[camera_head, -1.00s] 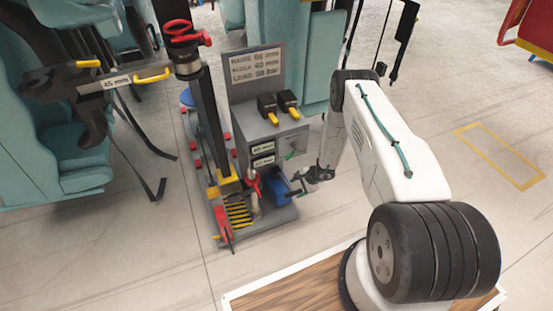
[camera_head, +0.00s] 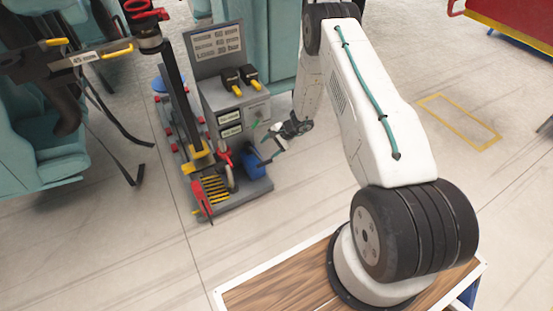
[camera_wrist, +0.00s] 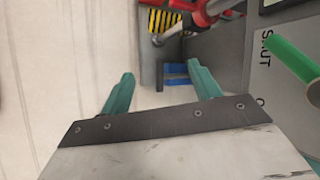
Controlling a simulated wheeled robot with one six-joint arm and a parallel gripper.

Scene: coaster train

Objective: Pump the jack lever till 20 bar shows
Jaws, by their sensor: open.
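The grey jack unit (camera_head: 240,103) stands on the floor left of my arm, with a sign (camera_head: 216,42) whose bottom line seems to read LOAD 20 bar. A red lever-like part (camera_head: 224,153) rises beside its blue block (camera_head: 255,164); red parts also show at the top of the wrist view (camera_wrist: 205,12). I cannot tell for sure which part is the jack lever. My gripper (camera_head: 268,147) is open and empty beside the unit's right side, above the blue block. In the wrist view its teal fingers (camera_wrist: 160,75) stand apart, with blue (camera_wrist: 174,72) beyond them. No pressure reading is legible.
A green handle (camera_wrist: 290,58) sits close to the right of my fingers, by a SHUT label (camera_wrist: 267,45). Yellow-black stripes (camera_wrist: 163,22) mark the base. Teal seats (camera_head: 45,140) stand at the left.

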